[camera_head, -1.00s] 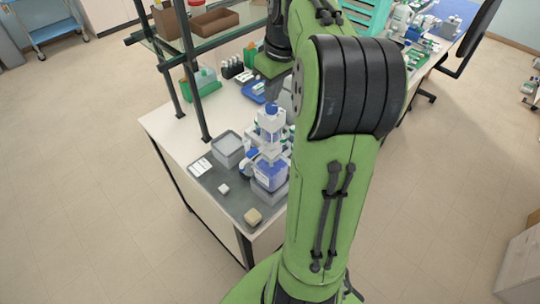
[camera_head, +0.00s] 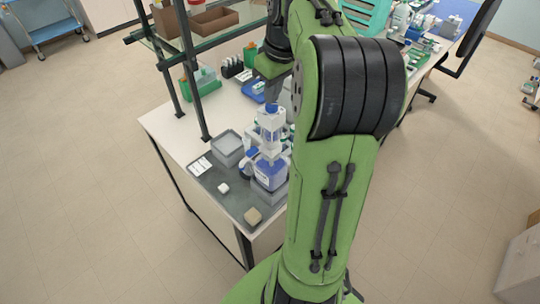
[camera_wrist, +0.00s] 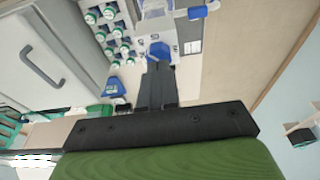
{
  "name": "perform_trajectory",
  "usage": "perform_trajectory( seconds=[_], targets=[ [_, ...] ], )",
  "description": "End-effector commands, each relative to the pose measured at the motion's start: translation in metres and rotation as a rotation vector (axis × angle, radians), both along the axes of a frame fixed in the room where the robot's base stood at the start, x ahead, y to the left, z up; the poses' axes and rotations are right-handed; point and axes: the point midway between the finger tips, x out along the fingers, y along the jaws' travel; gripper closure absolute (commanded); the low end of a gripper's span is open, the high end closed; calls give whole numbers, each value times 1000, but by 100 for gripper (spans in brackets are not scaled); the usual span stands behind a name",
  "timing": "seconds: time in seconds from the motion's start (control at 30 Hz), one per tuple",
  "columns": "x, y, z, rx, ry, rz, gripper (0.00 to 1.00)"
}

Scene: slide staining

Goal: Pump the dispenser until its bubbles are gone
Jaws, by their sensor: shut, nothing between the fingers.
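The dispenser (camera_head: 269,142) stands upright on a bottle with blue contents (camera_head: 269,174), on the grey mat near the bench's front corner. Its upper part is white and clear with a blue top. My gripper (camera_head: 272,92) is above the blue top in the head view, partly hidden by my arm. I cannot tell whether it touches the top. In the wrist view my gripper (camera_wrist: 157,68) has its fingers together and empty, with a blue and white part just past the tips. Bubbles are too small to make out.
A grey open tub (camera_head: 228,147), a small white cube (camera_head: 223,188), a beige block (camera_head: 253,216) and a white card (camera_head: 199,166) lie around the dispenser. A shelf post (camera_head: 197,105) rises at the left. Several green-capped bottles (camera_wrist: 110,32) show in the wrist view.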

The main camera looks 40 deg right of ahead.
Motion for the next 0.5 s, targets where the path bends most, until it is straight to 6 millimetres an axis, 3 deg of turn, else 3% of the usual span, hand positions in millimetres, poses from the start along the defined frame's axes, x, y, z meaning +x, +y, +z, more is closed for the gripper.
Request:
perform_trajectory(
  seconds=[0.5],
  targets=[
    [0,0,-21,1,1,-1,100]
  ],
)
